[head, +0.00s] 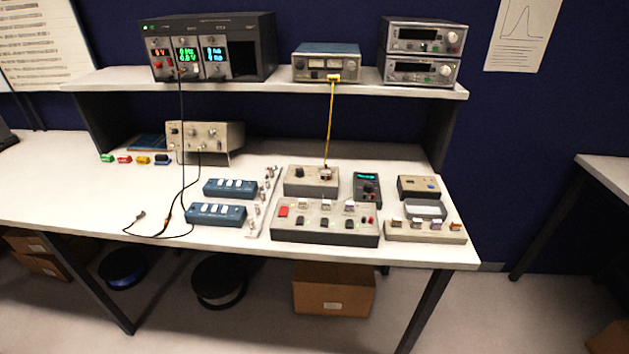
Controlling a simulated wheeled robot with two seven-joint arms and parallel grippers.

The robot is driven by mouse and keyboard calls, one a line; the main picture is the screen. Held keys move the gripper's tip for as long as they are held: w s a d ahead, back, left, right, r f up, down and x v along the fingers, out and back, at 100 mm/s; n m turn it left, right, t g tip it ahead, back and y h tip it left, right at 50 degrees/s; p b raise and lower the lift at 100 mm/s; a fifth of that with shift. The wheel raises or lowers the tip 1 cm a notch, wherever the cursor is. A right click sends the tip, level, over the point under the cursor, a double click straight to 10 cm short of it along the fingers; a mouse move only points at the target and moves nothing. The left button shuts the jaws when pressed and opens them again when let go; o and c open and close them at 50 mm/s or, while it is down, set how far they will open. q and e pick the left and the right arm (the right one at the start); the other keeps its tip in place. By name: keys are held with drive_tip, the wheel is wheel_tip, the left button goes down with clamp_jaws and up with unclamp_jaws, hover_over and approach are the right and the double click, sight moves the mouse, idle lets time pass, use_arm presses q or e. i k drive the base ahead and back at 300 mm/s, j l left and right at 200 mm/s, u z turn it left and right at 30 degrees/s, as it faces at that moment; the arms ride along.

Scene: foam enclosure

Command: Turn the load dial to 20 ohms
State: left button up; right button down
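No dial in the head view can be read as the load dial for certain, since labels and scales are too small. A grey box (297,186) with a dark round knob (299,172) stands on the bench, with a yellow cable plugged into its right side. A larger grey box (325,238) with a red switch (283,211) and several dark knobs or switches sits in front of it. A beige unit (205,137) with small knobs stands at the back left. The knob settings cannot be made out. Neither of my grippers is in view.
A shelf (280,86) above the bench holds lit power modules (252,45) and other instruments. Blue switch boxes (216,221), a meter (367,190) and small parts crowd the bench (60,190). Black leads hang at left. The bench's left part is mostly clear.

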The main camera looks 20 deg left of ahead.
sight(300, 172)
drive_tip(key=i+l+u, duration=0.7)
drive_tip(key=i+l, duration=0.15)
drive_tip(key=l, duration=0.2)
